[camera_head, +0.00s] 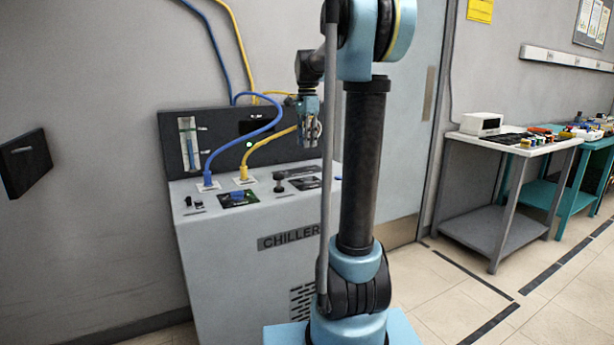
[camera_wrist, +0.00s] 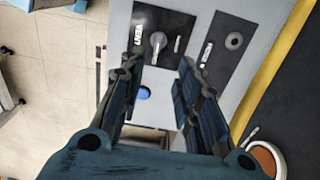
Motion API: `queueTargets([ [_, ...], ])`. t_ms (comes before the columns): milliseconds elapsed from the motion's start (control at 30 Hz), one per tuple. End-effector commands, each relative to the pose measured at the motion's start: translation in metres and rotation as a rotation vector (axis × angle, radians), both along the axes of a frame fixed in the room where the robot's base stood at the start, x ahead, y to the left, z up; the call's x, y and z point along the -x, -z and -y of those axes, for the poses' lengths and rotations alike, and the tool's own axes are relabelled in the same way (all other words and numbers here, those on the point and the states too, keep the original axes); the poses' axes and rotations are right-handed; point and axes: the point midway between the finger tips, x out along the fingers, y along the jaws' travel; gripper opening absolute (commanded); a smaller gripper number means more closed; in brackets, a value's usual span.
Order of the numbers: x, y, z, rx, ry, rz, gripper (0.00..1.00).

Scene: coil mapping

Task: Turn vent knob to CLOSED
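The vent knob (camera_wrist: 157,40) is a small grey knob on a dark panel marked VENT (camera_wrist: 175,22) in the wrist view. Its lever points down in the picture, slightly to the left. The panel is on top of the grey chiller (camera_head: 245,285); in the head view the knob is too small to make out. My gripper (camera_wrist: 158,72) is open and empty, its two fingers apart on either side below the knob in the wrist view. In the head view my gripper (camera_head: 310,133) hangs above the right part of the chiller top, apart from it.
A second dark panel (camera_wrist: 217,62) with a round fitting lies beside the vent panel. Blue (camera_head: 207,165) and yellow (camera_head: 243,168) hoses rise from the chiller top. A black knob (camera_head: 279,182) stands nearby. A cluttered side table (camera_head: 490,240) is at right.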

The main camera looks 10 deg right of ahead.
Motion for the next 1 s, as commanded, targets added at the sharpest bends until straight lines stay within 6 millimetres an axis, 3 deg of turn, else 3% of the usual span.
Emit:
queueTargets([
  [600, 0.001, 0.105, 0.000, 0.000, -0.001, 0.000, 0.31],
  [800, 0.000, 0.126, 0.000, 0.000, -0.001, 0.000, 0.31],
  [1000, 0.001, 0.134, 0.000, 0.000, -0.001, 0.000, 0.31],
])
